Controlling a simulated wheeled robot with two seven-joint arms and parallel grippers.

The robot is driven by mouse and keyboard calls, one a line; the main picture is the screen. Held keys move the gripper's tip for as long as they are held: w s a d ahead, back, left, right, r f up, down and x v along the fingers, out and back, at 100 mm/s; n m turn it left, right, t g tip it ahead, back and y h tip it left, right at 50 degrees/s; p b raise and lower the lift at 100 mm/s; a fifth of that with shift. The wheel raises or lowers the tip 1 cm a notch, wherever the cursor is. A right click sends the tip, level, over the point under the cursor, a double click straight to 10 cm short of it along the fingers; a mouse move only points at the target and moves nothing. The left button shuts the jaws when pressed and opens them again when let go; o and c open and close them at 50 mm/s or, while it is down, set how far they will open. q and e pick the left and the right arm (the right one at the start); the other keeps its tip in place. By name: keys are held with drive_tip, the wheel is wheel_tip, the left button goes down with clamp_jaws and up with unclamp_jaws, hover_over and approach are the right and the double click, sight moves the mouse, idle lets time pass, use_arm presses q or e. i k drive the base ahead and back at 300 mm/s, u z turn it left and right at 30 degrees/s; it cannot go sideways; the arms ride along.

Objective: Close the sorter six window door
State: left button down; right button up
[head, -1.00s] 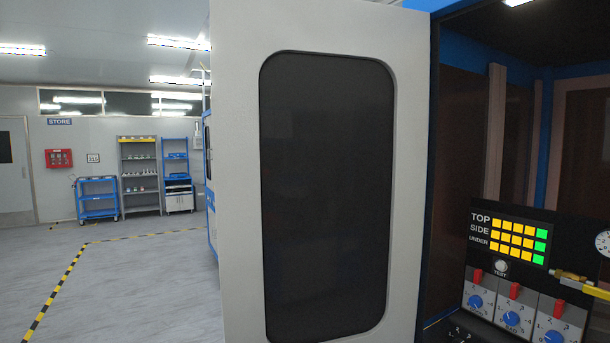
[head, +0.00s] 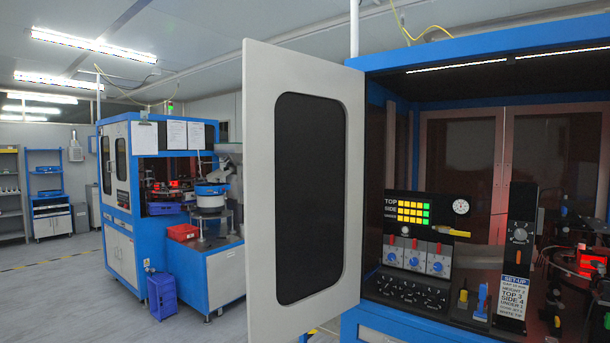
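The sorter's window door (head: 358,150) stands wide open in the head view. It is a light grey panel with a dark, round-cornered window, and it swings out from the left side of the blue-framed cabinet (head: 480,52). The cabinet's inside is uncovered. It shows a panel of yellow and green lights (head: 413,211), blue knobs below it and a set-up label. The number six is not visible on the door or cabinet. Neither of my grippers is in the head view.
Another blue and white sorting machine (head: 118,240) stands behind the door to the left, with a blue bin (head: 162,295) on the floor beside it. A blue cart (head: 48,190) stands at the far left. The grey floor at the lower left is clear.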

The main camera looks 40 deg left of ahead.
sight(303, 116)
drive_tip(key=u, duration=2.45)
drive_tip(key=i, duration=3.05)
drive_tip(key=z, duration=3.4)
drive_tip(key=i, duration=0.5)
drive_tip(key=z, duration=0.1)
